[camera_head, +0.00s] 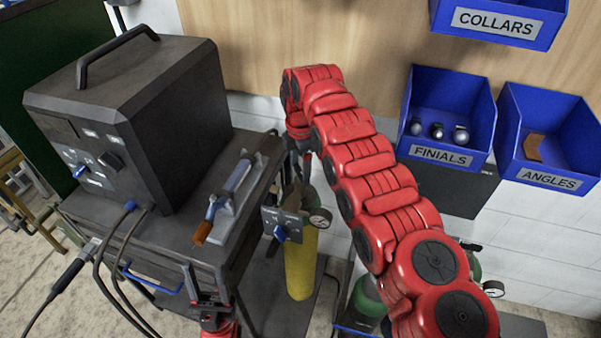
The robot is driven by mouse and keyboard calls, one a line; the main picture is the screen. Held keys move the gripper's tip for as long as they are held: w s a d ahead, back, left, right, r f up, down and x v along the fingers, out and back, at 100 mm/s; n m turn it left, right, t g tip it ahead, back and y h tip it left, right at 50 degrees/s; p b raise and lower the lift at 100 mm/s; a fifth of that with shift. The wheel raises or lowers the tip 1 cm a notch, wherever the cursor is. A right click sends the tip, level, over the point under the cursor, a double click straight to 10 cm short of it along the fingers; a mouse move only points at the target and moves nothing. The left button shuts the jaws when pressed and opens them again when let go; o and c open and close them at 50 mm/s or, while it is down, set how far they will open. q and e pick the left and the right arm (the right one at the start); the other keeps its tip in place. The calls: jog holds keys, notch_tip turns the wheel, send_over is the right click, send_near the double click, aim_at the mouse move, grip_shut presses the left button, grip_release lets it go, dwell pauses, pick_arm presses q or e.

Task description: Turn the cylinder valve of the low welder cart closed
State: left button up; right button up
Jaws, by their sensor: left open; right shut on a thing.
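The low welder cart (255,290) stands at the left with a dark welder box (135,120) on top. A yellow cylinder (300,265) stands upright at its right side, with a round gauge (320,219) near its top. My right arm arches over from the lower right, and its gripper (299,178) points down above the cylinder, shut at the cylinder valve. The valve itself is mostly hidden by the gripper and a small panel. My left gripper (206,284) is open and empty at the bottom, in front of the cart's front edge.
A torch-like tool (228,198) lies on the cart top. A panel with a blue knob (281,234) is beside the cylinder. Blue bins for finials (440,154) and angles (549,178) hang on the wall. A green cylinder (366,298) stands behind my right arm. Cables hang at the cart's front.

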jog(key=m+b, duration=0.1)
jog(key=m, duration=0.1)
jog(key=shift+f+m, duration=0.1)
jog(key=shift+m, duration=0.3)
jog(key=m+b, duration=0.1)
jog(key=m, duration=0.1)
jog(key=shift+m, duration=0.4)
jog(key=m, duration=0.3)
jog(key=shift+m+b, duration=0.3)
jog(key=m, duration=0.3)
jog(key=shift+m, duration=0.3)
jog(key=m, duration=0.6)
jog(key=shift+r+b, duration=0.2)
jog(key=shift+b, duration=0.1)
jog(key=m, duration=0.4)
jog(key=shift+m, duration=1.7)
